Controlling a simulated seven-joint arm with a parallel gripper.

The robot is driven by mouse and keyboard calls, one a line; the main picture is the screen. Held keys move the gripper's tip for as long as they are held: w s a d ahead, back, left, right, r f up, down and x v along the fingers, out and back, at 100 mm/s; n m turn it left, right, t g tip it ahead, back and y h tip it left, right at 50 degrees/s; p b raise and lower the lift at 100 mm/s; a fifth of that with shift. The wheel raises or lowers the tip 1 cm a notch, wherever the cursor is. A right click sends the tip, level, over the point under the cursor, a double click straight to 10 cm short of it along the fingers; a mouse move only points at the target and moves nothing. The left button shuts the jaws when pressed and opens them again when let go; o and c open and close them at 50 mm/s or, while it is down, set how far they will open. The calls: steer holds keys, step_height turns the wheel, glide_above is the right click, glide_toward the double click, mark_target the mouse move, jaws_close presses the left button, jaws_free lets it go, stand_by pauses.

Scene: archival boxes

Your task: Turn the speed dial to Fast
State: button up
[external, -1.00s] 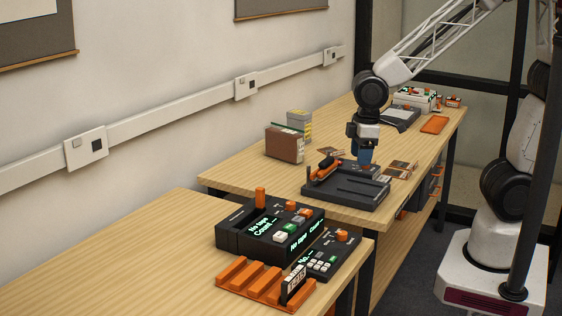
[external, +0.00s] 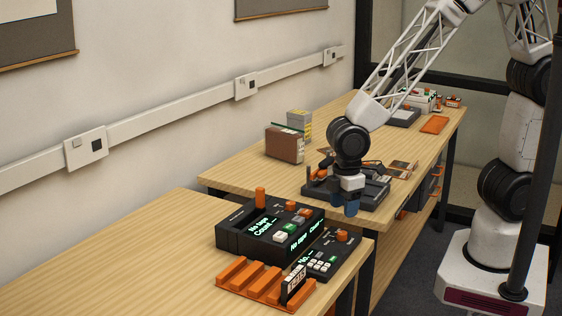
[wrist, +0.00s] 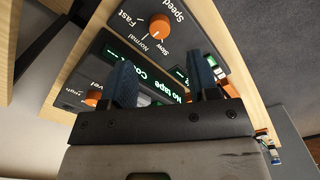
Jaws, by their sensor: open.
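The speed dial (wrist: 160,27) is an orange knob on a dark panel at the top of the wrist view. Labels Fast, Normal and Slow surround it. Its white mark is small; I cannot tell exactly which label it points at. My gripper (wrist: 163,78) is open and empty, its two blue fingers spread, with the dial ahead of them and apart. In the external view my gripper (external: 351,209) hangs in the air above and behind a small console with an orange knob (external: 342,236). I cannot tell which external-view knob is the speed dial.
A larger black console (external: 268,228) with orange knobs and green text stands beside the small one. An orange rack (external: 245,280) lies in front. A black tray (external: 325,195) and brown box (external: 285,144) are on the far table. The near table's left part is clear.

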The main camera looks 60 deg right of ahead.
mark_target(342, 233)
steer(key=shift+f, duration=0.1)
steer(key=shift+f, duration=3.8)
steer(key=shift+c, duration=0.2)
steer(key=c, duration=0.9)
